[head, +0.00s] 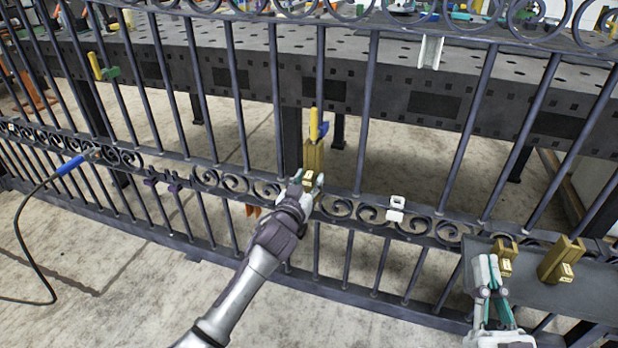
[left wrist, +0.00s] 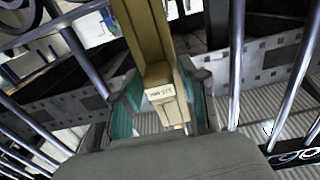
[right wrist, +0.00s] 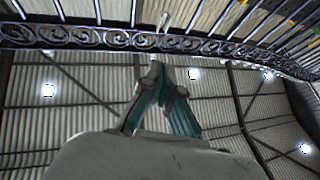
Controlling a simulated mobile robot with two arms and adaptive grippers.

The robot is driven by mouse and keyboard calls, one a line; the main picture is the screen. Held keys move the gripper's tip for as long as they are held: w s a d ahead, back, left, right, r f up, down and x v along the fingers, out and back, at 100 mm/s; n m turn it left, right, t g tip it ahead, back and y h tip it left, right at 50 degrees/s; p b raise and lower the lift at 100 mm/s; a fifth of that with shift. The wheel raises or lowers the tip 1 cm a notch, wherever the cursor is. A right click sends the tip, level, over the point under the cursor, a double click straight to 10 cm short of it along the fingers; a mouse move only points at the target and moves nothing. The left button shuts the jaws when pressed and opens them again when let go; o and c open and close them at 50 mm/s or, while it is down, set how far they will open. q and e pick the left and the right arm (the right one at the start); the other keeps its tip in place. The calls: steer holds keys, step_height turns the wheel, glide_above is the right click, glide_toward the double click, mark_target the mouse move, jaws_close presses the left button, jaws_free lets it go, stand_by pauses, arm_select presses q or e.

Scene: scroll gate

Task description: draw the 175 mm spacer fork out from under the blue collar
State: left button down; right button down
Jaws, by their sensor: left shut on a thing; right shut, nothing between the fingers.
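The brass spacer fork (head: 313,158) stands upright against a gate bar above the scroll band, with a small label on its foot; the label is hard to read. The blue collar (head: 323,130) is at its top end, beside a yellow piece (head: 313,120); I cannot tell whether fork and collar touch. My left gripper (head: 308,181) is shut on the fork's lower end. In the left wrist view, its teal fingers flank the labelled foot of the fork (left wrist: 160,92). My right gripper (head: 489,262) is shut and empty near the grey shelf; its closed fingers show in the right wrist view (right wrist: 158,82).
Two more brass forks (head: 504,250) (head: 560,262) stand on the grey shelf (head: 600,290) at the right. A green collar (head: 110,73) is on a left bar. A blue-handled torch (head: 72,165) with a cable hangs at the left. A perforated table (head: 400,85) stands behind the gate.

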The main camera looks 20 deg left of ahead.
arm_select(q)
steer(key=shift+s+r, duration=0.2)
steer(key=shift+r, duration=0.15)
arm_select(e)
steer(key=shift+w+f+g, duration=0.25)
steer(key=shift+f+g, duration=0.15)
arm_select(q)
steer(key=shift+s, duration=0.1)
arm_select(e)
steer(key=shift+f+h, duration=0.15)
steer(key=shift+h, duration=0.15)
arm_select(q)
steer(key=shift+s+p, duration=0.2)
steer(key=shift+p, duration=0.1)
arm_select(e)
steer(key=shift+w+d+f+g, duration=0.15)
steer(key=shift+f+g, duration=0.25)
steer(key=shift+f, duration=0.2)
arm_select(q)
steer(key=shift+s, duration=0.15)
